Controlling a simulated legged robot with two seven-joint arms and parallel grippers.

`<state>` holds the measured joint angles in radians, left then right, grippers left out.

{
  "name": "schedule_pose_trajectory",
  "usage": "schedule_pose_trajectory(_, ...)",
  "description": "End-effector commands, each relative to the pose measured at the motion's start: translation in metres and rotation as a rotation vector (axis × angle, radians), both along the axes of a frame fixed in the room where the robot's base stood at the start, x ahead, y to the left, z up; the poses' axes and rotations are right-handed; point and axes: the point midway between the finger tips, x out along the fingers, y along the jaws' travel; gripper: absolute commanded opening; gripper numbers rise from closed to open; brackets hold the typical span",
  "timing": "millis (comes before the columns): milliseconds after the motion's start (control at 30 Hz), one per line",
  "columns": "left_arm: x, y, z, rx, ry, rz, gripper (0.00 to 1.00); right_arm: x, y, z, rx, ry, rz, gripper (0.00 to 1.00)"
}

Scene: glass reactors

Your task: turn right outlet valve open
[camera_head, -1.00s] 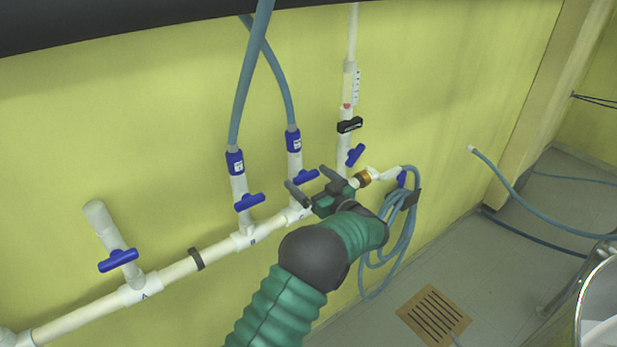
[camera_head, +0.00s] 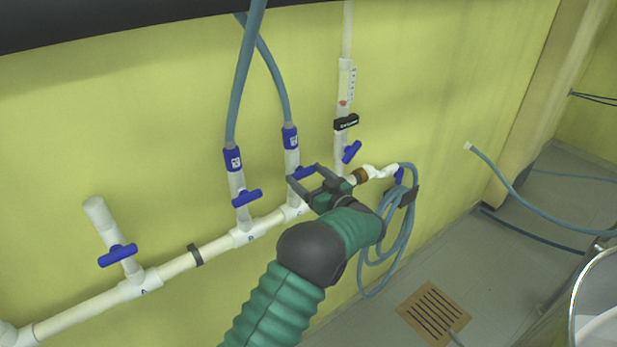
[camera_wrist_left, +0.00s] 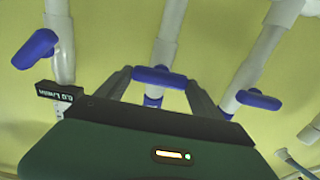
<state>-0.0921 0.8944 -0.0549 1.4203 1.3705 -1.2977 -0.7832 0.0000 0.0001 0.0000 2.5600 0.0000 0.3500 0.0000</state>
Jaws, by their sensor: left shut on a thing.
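The right outlet valve has a blue handle (camera_head: 302,173) on the white pipe below the right hose. It also shows in the wrist view (camera_wrist_left: 160,76), lying across its pipe. My left gripper (camera_head: 304,172) reaches up to it from below. Its two dark fingers (camera_wrist_left: 158,88) sit on either side of the handle and are shut on it. The fingers hide part of the handle in the head view. My right gripper is in no view.
Other blue valve handles stand to the left (camera_head: 247,198), at far left (camera_head: 118,255) and to the right (camera_head: 352,152). A black flow meter (camera_head: 346,122) and a coiled hose (camera_head: 395,235) are close on the right. The white manifold pipe (camera_head: 215,250) runs along the yellow wall.

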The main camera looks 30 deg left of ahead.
Motion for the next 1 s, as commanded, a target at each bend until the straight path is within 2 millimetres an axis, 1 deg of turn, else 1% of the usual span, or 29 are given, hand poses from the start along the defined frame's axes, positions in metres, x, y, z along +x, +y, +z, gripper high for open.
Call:
schedule_pose_trajectory(167, 0.0, 0.002, -0.004, -0.017, -0.045, 0.001, 0.36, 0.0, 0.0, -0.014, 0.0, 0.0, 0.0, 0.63)
schedule_pose_trajectory(267, 0.0, 0.002, -0.005, -0.037, -0.093, 0.001, 0.36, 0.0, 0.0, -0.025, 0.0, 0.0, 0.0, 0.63)
schedule_pose_trajectory(467, 0.0, 0.002, -0.008, -0.095, -0.235, -0.001, 0.36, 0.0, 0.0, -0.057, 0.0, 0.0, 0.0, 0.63)
schedule_pose_trajectory(700, -0.001, 0.002, -0.009, -0.182, -0.444, -0.003, 0.36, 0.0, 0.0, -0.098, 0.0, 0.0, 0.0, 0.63)
schedule_pose_trajectory(1000, -0.001, 0.002, -0.008, -0.291, -0.709, -0.004, 0.36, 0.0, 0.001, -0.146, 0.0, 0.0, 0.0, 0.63)
